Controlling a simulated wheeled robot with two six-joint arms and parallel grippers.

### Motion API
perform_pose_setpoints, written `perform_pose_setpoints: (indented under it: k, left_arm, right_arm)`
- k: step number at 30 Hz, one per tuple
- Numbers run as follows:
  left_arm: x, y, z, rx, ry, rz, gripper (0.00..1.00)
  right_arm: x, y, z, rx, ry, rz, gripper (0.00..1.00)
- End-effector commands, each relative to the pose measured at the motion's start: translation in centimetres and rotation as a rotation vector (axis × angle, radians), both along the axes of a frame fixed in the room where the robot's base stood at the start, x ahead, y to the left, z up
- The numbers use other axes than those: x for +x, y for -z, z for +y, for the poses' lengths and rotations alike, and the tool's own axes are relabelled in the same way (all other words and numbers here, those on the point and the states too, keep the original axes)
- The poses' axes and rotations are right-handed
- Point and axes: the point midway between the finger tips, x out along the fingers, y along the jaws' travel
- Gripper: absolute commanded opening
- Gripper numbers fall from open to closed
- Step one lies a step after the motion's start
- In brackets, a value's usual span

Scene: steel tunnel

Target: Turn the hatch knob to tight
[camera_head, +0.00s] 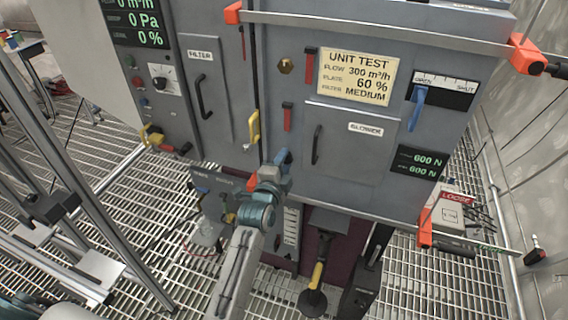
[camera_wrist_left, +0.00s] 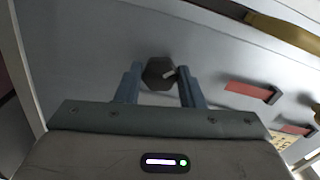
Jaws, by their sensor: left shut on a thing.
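My left gripper (camera_head: 283,160) reaches up to the lower front of the grey cabinet (camera_head: 375,200) in the head view. In the left wrist view, the hatch knob (camera_wrist_left: 158,73) is a dark six-sided knob with a small pale mark. It sits on a grey panel between the two blue-grey fingers of my left gripper (camera_wrist_left: 160,75), which is shut on it. In the head view I cannot make out this knob at the gripper. My right gripper is not in view.
A blue lever (camera_head: 417,108) is at the right. A display (camera_head: 421,163) reads 600 N twice. Grating floor (camera_head: 430,285) lies around.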

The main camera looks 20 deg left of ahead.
Motion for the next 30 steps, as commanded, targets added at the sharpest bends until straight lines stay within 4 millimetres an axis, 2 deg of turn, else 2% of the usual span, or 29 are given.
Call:
perform_pose_setpoints:
  k: [18, 30]
  left_arm:
    - [-0.03, 0.2, -0.02, 0.563, 0.0, -0.016, 0.12]
    - [-0.03, 0.18, -0.02, 0.774, 0.002, -0.023, 0.12]
  right_arm:
    - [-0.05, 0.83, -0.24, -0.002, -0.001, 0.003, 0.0]
    - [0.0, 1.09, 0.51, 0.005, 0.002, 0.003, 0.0]
